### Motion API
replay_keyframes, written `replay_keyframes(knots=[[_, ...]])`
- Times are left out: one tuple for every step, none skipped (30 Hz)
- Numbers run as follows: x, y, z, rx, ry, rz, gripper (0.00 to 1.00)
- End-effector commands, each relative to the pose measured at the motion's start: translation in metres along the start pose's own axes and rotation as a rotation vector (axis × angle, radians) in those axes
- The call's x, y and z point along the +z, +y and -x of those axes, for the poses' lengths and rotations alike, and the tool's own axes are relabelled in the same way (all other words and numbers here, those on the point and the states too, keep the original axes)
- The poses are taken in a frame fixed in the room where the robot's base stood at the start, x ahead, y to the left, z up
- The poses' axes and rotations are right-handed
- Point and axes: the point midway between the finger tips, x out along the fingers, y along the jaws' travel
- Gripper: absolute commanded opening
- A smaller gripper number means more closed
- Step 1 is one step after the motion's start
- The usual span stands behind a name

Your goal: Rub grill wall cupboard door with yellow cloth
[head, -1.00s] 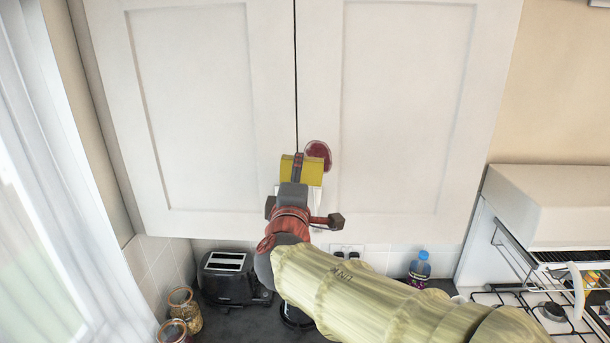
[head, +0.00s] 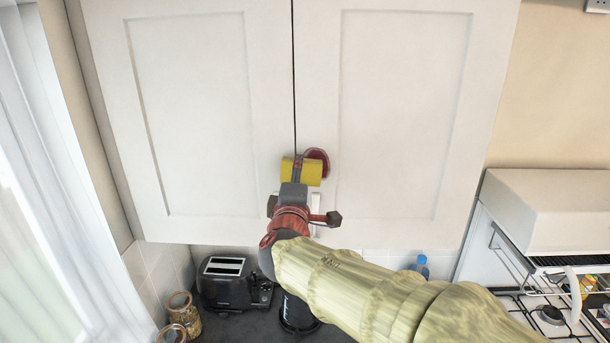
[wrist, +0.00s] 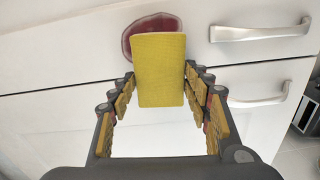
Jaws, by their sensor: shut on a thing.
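The yellow cloth (head: 313,174) is a small block-like pad. My gripper (head: 298,169) is shut on it, with a finger on each side in the wrist view (wrist: 159,76). A dark red stain (head: 319,157) is on the lower inner corner of the right white cupboard door (head: 405,110), the one nearer the grill. The cloth (wrist: 158,75) overlaps the stain's lower part in the wrist view, where the rest of the stain (wrist: 152,22) shows beyond it. I cannot tell whether cloth and door touch.
The left cupboard door (head: 190,110) is shut beside it. Metal handles (wrist: 262,29) sit near the doors' lower inner edges. Below are a black toaster (head: 227,282), glass jars (head: 181,312) and a blue-capped bottle (head: 421,262). The white grill hood (head: 550,205) stands at the right.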

Motion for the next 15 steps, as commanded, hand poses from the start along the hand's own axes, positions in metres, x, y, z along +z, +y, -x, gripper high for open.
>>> replay_keyframes(knots=[[0.0, 0.0002, -0.0002, 0.0, 0.0, 0.0, 0.28], [0.0, 0.0001, -0.0004, 0.0, 0.0, 0.0, 0.28], [0.0, 0.0, -0.0009, 0.0, 0.0, 0.0, 0.28], [0.0, -0.0002, -0.0014, 0.0, 0.0, 0.0, 0.28], [0.0, -0.0003, -0.0019, 0.0, 0.0, 0.0, 0.28], [0.0, -0.0005, -0.0027, 0.0, 0.0, 0.0, 0.28], [0.0, -0.0006, -0.0033, 0.0, 0.0, 0.0, 0.28], [0.0, -0.0007, -0.0039, 0.0, 0.0, 0.0, 0.28], [0.0, -0.0007, -0.0046, 0.0, 0.0, 0.0, 0.28], [0.0, -0.0006, -0.0052, 0.0, 0.0, 0.0, 0.28], [-0.0001, -0.0006, -0.0058, 0.0, 0.0, 0.0, 0.28], [-0.0001, -0.0005, -0.0065, 0.0, 0.0, 0.0, 0.28], [-0.0001, -0.0004, -0.007, 0.0, 0.0, 0.0, 0.28], [-0.0001, -0.0004, -0.0076, 0.0, 0.0, 0.0, 0.28], [-0.0001, -0.0003, -0.0083, 0.0, 0.0, 0.0, 0.28]])
